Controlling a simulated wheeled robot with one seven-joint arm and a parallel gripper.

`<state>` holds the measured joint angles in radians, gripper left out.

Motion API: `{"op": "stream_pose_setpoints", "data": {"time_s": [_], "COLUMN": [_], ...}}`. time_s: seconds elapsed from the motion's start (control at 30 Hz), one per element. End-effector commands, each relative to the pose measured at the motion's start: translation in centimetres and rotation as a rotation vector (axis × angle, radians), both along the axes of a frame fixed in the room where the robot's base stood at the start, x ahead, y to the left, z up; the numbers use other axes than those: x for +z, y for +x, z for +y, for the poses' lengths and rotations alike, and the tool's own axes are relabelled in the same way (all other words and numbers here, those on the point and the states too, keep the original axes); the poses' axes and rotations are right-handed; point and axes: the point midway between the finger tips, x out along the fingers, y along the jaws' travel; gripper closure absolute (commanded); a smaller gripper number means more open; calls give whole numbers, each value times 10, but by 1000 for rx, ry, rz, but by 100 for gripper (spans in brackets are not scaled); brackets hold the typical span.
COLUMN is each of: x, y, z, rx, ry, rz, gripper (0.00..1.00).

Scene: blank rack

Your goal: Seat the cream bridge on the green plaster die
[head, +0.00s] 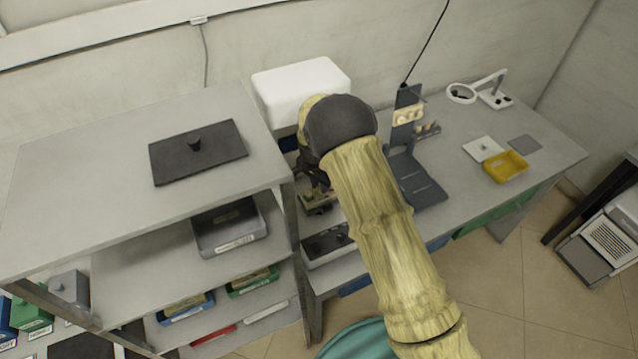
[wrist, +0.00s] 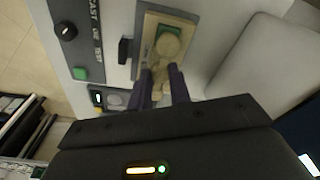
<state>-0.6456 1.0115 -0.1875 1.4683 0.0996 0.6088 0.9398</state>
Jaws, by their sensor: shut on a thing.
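In the wrist view my gripper (wrist: 162,75) has its two dark fingers shut on the cream bridge (wrist: 159,88), which shows as a pale piece between them. Just beyond the fingertips is a tan board with a green piece (wrist: 171,19), likely the green plaster die. A rounded tan shape covers much of the green piece; I cannot tell whether it belongs to the bridge, or whether bridge and die touch. In the head view my gripper (head: 316,178) is mostly hidden behind my arm, above a small tan and green piece beside the shelf rack.
A grey panel with a black knob (wrist: 68,31) and a green button (wrist: 80,73) stands beside the board in the wrist view. A white rounded box (head: 300,82) is behind my arm. The bench (head: 465,190) holds a dark stand (head: 415,180) and a yellow tray (head: 505,168).

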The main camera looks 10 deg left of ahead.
Motion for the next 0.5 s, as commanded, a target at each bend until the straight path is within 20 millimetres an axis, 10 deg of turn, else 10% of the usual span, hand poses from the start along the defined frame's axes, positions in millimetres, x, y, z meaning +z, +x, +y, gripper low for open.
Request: {"op": "stream_pose_setpoints", "data": {"time_s": [0.33,0.37,0.5], "x": [-8,-8,-7], "y": [0,0,0], "z": [0,0,0], "rx": [0,0,0], "ry": [0,1,0], "rz": [0,0,0], "gripper": [100,78,55]}}
